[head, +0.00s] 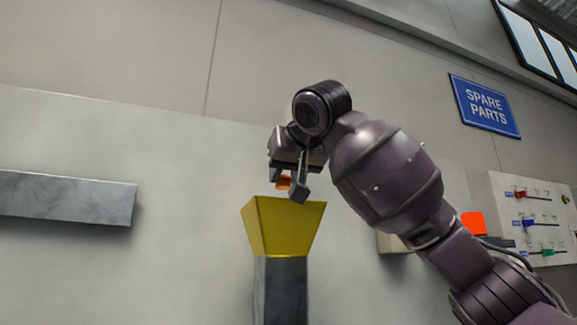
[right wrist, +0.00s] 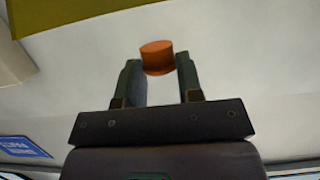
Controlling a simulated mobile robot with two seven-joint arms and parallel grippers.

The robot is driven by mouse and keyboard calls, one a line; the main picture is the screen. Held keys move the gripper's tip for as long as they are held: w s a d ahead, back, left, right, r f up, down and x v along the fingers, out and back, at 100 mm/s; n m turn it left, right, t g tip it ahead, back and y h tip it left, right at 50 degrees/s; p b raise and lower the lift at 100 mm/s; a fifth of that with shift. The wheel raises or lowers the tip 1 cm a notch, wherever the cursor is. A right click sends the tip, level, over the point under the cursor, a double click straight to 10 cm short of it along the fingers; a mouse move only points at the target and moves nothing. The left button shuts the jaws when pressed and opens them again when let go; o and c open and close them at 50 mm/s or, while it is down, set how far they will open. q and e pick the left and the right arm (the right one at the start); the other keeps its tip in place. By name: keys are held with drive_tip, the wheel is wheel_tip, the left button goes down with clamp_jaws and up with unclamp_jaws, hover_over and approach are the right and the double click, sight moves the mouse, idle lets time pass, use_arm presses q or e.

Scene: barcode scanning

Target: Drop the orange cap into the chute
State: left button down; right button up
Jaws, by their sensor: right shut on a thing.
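The orange cap (head: 283,183) is between the fingers of my right gripper (head: 287,182), which is shut on it. In the head view the gripper and cap are just above the yellow chute (head: 283,228), whose flared mouth sits on a grey post. The fingers partly hide the cap. In the right wrist view the cap (right wrist: 157,57) sits at the fingertips, and part of the yellow chute (right wrist: 75,10) shows at the upper left, apart from the cap. My left gripper is in neither view.
A grey metal shelf or beam (head: 65,198) juts in at the left. A panel with coloured sliders (head: 535,215) is at the right, below a blue SPARE PARTS sign (head: 485,105). A red-orange object (head: 473,224) shows behind my right arm. The space around the chute's left side looks clear.

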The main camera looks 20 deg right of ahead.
drive_tip(key=o, duration=1)
drive_tip(key=shift+c, duration=0.2)
drive_tip(key=b+v, duration=0.2)
drive_tip(key=v, duration=0.9)
